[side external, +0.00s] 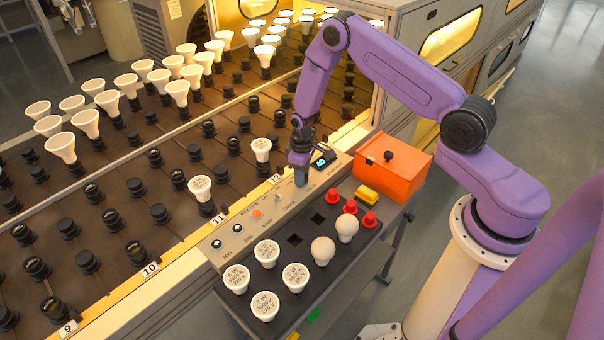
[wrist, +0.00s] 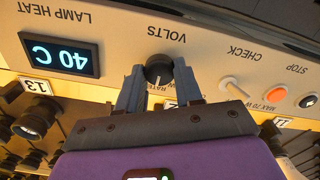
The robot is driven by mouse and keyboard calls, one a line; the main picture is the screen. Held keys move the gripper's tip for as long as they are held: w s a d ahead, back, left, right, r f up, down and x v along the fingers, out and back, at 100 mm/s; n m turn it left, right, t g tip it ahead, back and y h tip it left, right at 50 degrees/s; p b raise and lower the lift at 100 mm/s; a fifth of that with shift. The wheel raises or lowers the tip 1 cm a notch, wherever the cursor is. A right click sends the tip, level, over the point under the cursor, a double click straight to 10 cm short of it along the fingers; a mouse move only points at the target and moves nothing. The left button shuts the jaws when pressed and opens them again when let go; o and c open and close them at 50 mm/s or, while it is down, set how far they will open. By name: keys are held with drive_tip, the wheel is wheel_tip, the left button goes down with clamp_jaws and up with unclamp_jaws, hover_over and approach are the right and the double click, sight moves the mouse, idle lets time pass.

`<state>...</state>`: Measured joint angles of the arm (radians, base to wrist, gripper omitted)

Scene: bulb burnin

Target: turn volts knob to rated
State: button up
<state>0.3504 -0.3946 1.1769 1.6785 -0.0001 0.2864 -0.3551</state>
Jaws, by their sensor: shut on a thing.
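The volts knob (wrist: 158,70) is a small dark round knob on the pale control panel, under the upside-down word VOLTS in the wrist view. A pale pointer mark shows on it, aimed toward my gripper's side. The scale lettering beside it is mostly covered by my fingers, so the exact setting cannot be read. My gripper (wrist: 158,80) is shut on the knob, one grey finger on each side. In the side external view my gripper (side external: 300,172) points down at the panel (side external: 240,232) and hides the knob.
The panel also has a lamp heat display (wrist: 60,55) reading 40 C, a check toggle (wrist: 236,88) and an orange button (wrist: 249,88). A black tray (side external: 318,268) with bulbs and red pieces lies in front. An orange box (side external: 390,168) stands right. Socket rows lie behind.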

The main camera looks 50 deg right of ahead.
idle(0.5)
drive_tip(key=o, duration=1)
drive_tip(key=shift+o, duration=0.2)
wheel_tip(320, 180, up, 18)
drive_tip(key=shift+f, duration=0.25)
